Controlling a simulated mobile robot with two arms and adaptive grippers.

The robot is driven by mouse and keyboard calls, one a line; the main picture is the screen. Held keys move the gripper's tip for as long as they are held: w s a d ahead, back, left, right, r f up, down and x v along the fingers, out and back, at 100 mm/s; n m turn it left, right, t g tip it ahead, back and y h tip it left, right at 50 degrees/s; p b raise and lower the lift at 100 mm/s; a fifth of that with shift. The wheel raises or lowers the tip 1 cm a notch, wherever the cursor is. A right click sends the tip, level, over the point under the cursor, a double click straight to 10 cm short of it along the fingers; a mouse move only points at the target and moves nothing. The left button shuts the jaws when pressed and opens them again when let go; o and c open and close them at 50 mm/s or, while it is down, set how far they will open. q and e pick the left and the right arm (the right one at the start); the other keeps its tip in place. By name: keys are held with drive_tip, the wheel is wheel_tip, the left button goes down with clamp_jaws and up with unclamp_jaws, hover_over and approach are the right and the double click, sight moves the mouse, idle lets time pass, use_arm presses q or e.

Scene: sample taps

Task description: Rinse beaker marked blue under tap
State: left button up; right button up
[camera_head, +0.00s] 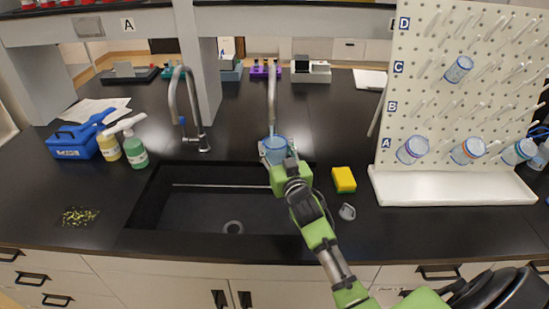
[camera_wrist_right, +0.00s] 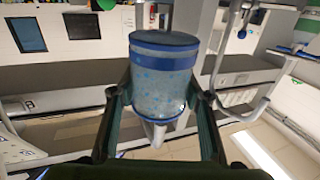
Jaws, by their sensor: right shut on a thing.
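The clear beaker with blue marking (camera_head: 275,146) is in my right gripper (camera_head: 279,160), near the back right corner of the sink (camera_head: 170,205). The tap (camera_head: 271,95) comes down just behind or above the beaker; I cannot tell if water runs. In the right wrist view, the beaker (camera_wrist_right: 163,85) sits between the two fingers of the right gripper (camera_wrist_right: 160,103), shut on its sides. It has a blue band near one end and blue specks on its wall. My left gripper is not in view.
A second tap (camera_head: 183,100) stands at the left of the sink. A yellow sponge (camera_head: 344,179) lies right of the sink. A pegboard (camera_head: 430,90) holds several beakers above a white tray (camera_head: 455,188). Bottles (camera_head: 135,150) and a blue box (camera_head: 72,143) stand left.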

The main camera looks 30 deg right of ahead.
drive_tip(key=s+d+r+p, duration=0.1)
drive_tip(key=s+p, duration=0.3)
drive_tip(key=s, duration=0.2)
drive_tip(key=s+d+r+p, duration=0.2)
drive_tip(key=s+p, duration=0.2)
drive_tip(key=s, duration=0.3)
drive_tip(key=shift+s+d+r, duration=0.15)
drive_tip(key=shift+s, duration=0.1)
idle(0.4)
idle(0.6)
